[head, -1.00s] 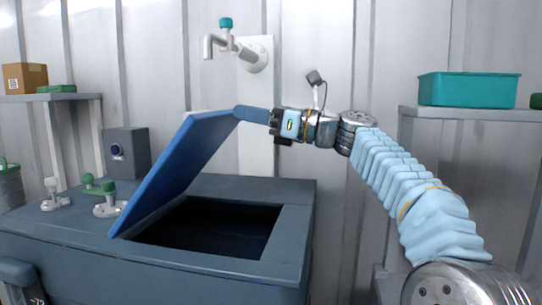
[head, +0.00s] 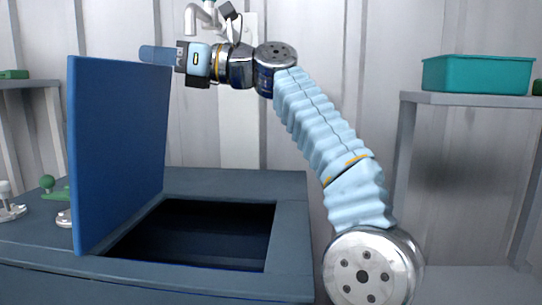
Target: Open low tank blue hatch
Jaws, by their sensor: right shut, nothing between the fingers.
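The blue hatch (head: 118,150) stands about upright at the left side of the tank opening (head: 200,232). The opening is dark inside, set in the top of the low grey-blue tank (head: 290,235). My right gripper (head: 158,55) is at the top right edge of the hatch, its blue fingers shut and pointing left. The fingertips are by the hatch's upper corner; I cannot tell whether they touch it. My left gripper does not show.
A white tap (head: 205,15) is on the wall just behind my right gripper. A teal bin (head: 478,74) stands on a shelf (head: 470,100) at the right. A green-handled valve (head: 50,188) and a white fitting (head: 8,205) sit on the tank top left of the hatch.

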